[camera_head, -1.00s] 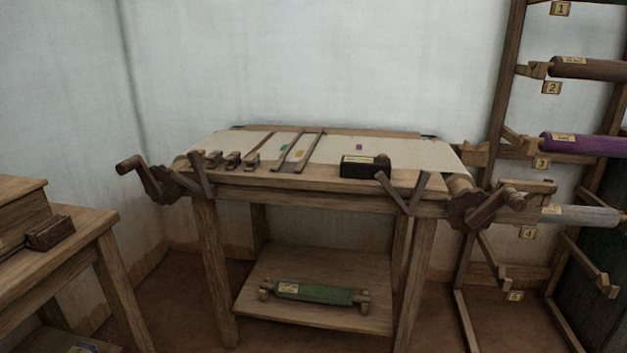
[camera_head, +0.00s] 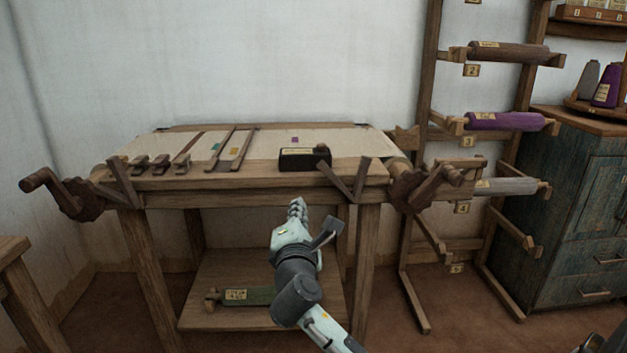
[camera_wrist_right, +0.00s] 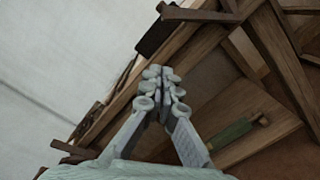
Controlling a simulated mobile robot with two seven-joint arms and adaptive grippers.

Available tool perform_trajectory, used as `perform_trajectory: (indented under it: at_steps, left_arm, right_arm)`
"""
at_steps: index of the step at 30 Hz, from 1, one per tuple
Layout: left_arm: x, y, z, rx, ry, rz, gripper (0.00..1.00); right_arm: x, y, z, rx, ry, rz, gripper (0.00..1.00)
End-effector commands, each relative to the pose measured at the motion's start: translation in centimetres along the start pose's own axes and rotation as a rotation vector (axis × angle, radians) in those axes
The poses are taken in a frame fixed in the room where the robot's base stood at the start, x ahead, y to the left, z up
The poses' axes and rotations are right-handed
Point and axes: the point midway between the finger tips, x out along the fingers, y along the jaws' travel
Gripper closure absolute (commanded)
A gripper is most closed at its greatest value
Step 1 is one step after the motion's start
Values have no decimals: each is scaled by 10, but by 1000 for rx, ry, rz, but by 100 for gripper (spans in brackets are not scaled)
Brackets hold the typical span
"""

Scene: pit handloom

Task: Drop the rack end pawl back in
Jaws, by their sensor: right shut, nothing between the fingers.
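At the rack end of the loom, two short wooden levers form a V at the table's front edge; the right one (camera_head: 360,176) stands near the toothed wheel (camera_head: 408,190) and looks like the pawl. The left lever (camera_head: 335,181) leans away from the wheel. I cannot tell whether either touches the teeth. A crank handle (camera_head: 440,186) sits by the wheel. My right gripper (camera_head: 297,205) is shut and empty, in front of and below the table edge, left of the levers. It also shows in the right wrist view (camera_wrist_right: 161,74). My left gripper is out of view.
A dark box (camera_head: 304,158) sits on the loom top (camera_head: 235,178) near the levers. A green roll (camera_head: 250,296) lies on the lower shelf (camera_head: 215,268), partly behind my arm. The roller rack (camera_head: 425,90) and a blue cabinet (camera_head: 575,215) stand to the right.

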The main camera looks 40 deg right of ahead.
Motion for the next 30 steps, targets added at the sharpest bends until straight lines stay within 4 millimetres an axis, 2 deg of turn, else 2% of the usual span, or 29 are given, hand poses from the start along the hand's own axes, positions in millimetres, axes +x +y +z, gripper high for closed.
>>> perform_trajectory:
  at_steps: [7, 11, 14, 25, 30]
  left_arm:
    - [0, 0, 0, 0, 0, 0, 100]
    - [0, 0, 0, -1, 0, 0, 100]
    - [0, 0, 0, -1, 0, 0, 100]
    - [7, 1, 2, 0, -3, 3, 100]
    - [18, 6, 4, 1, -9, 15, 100]
  right_arm:
    - [1, -1, 0, 2, 1, -2, 100]
    - [8, -1, 0, 1, 0, -3, 100]
    - [23, -1, 0, 3, 0, -3, 100]
    - [101, -1, 0, 3, -1, -4, 100]
    - [106, -1, 25, 2, 1, -3, 100]
